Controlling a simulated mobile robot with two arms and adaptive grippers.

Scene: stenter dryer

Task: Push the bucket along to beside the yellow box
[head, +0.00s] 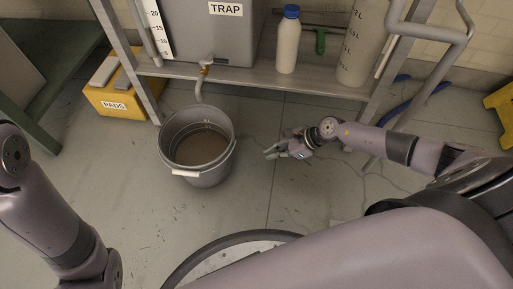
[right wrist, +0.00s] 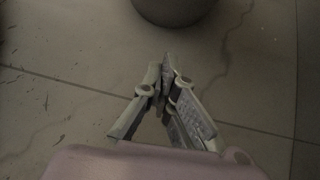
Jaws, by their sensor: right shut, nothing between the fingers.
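The grey bucket (head: 190,182) stands upright on the floor in the middle of the head view, with brownish contents inside and a white grip on its front handle. Its lower part also shows at the top of the right wrist view (right wrist: 174,10). The yellow box (head: 118,104), labelled PADS, sits on the floor to the left of the bucket and farther back, with a gap between them. My right gripper (head: 268,153) is shut and empty, low over the floor to the right of the bucket, apart from it; its fingertips (right wrist: 164,66) point toward the bucket. My left gripper is out of view.
A metal rack holds a grey TRAP tank (head: 222,35) with a tap above the bucket, a white bottle (head: 288,42) and a cloudy container (head: 360,45). A rack leg (head: 130,65) stands beside the yellow box. A green bench (head: 45,65) is at left. Floor in front is clear.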

